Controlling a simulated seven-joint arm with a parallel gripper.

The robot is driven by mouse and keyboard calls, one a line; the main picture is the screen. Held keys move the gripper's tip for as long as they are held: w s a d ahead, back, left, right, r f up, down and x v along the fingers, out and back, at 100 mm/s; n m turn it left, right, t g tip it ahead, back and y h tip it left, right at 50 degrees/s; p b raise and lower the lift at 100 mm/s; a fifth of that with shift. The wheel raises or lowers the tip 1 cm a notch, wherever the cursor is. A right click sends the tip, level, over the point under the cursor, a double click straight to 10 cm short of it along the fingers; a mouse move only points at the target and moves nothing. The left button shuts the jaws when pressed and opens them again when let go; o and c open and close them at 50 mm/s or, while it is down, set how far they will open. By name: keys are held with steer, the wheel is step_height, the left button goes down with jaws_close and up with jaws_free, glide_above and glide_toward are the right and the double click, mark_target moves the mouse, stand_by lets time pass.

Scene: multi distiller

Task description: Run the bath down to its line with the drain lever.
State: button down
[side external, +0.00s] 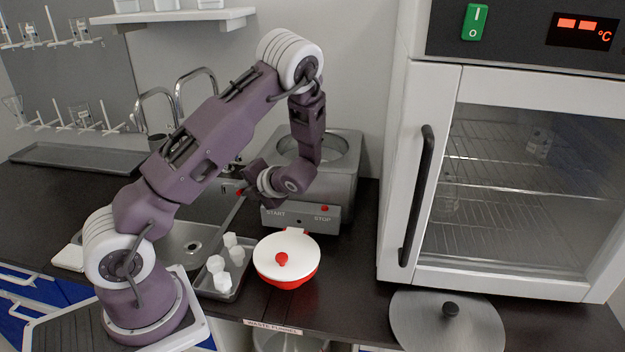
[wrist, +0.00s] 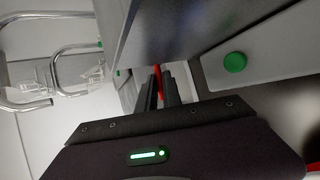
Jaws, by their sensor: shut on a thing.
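The steel bath (side external: 345,178) stands on the bench behind my forearm, its round opening uncovered. Its front panel reads START and STOP, with a red button (side external: 324,208) above STOP. My gripper (side external: 241,191) is low at the bath's left side, shut on the red drain lever (side external: 239,193). In the wrist view the dark fingers (wrist: 160,88) close around the red lever (wrist: 157,80) beside the bath's wall (wrist: 200,30). A green button (wrist: 235,62) shows on the panel there. The water level and the line are not visible.
A red pot with a white lid (side external: 287,256) and a tray of white bottles (side external: 224,283) stand in front. A sink (side external: 190,243) lies left. A glass-doored oven (side external: 520,190) stands right, with a steel lid (side external: 447,325) before it.

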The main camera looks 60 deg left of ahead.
steer(key=shift+w+d+n+g, duration=0.1)
steer(key=shift+w+n+g, duration=0.05)
steer(key=shift+n+g, duration=0.15)
steer(key=c, duration=1.4)
jaws_free()
steer(key=shift+c, duration=0.2)
steer(key=s+d+r+n+t+h, duration=0.2)
steer(key=s+d+r+n+h, duration=0.2)
steer(key=d+n, duration=0.6)
steer(key=s+d+r+n+t+h, duration=0.3)
steer(key=s+d+r+n, duration=0.2)
steer(key=d+r+n, duration=0.4)
steer(key=s+d+r+n+t+h, duration=0.3)
steer(key=s+d+r+n+h, duration=0.1)
steer(key=d+n, duration=0.7)
step_height(320, 180, up, 3)
steer(key=shift+s+d+f+h, duration=0.1)
steer(key=shift+s+d+h, duration=0.2)
steer(key=shift+s+d, duration=0.2)
